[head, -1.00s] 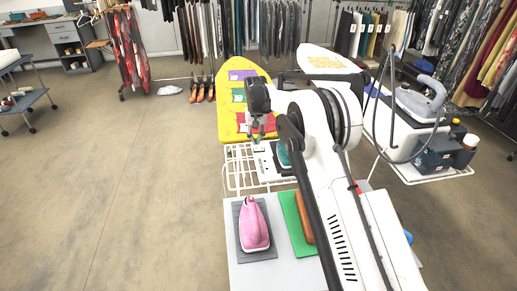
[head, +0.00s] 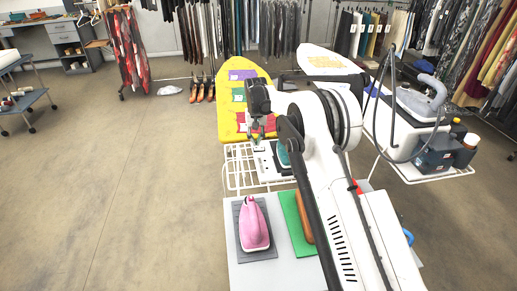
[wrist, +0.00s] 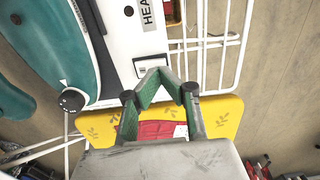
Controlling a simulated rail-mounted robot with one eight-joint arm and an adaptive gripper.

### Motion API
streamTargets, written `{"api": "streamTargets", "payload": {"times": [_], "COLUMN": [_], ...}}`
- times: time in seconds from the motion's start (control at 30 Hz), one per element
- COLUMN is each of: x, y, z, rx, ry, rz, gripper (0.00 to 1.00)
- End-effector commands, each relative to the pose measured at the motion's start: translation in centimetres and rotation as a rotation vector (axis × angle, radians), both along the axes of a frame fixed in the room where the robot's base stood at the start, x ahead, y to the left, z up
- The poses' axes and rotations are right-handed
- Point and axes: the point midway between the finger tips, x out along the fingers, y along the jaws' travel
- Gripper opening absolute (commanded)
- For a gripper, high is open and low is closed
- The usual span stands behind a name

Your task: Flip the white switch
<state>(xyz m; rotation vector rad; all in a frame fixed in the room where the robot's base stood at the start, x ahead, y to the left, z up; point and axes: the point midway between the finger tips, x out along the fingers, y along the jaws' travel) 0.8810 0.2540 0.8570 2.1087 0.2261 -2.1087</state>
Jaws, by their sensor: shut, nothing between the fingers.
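A white panel (wrist: 125,40) with a label reading "HEA" fills the top of the wrist view, beside a teal iron (wrist: 45,45). It also shows in the head view (head: 264,160), under my gripper. A small pale, boxy part (wrist: 150,62) at the panel's near end lies right at my fingertips. It may be the white switch, but the fingers partly hide it and I cannot tell its position. My gripper (wrist: 157,76) has green-padded fingers, shut and empty at the tips. In the head view my gripper (head: 256,133) is over the panel's far left end. Whether it touches is unclear.
A dark knob (wrist: 72,99) sits left of my fingers. A yellow ironing board (head: 232,95) lies just beyond, and a white wire rack (head: 238,170) is beside the panel. A pink iron (head: 254,225) stands on the nearer table. Open floor lies left.

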Motion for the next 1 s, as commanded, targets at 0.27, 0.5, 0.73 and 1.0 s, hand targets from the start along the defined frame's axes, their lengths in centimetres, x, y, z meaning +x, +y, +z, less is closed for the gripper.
{"api": "streamTargets", "payload": {"times": [0.27,0.5,0.73,1.0], "x": [0.0,0.0,0.0,0.0], "y": [0.0,0.0,0.0,0.0], "z": [-0.4,-0.7,-1.0,-1.4], "rx": [0.000,0.000,0.000,0.000], "ry": [0.000,0.000,0.000,0.000], "rz": [0.000,0.000,0.000,0.000], "gripper": [0.00,0.00,0.00,0.00]}}
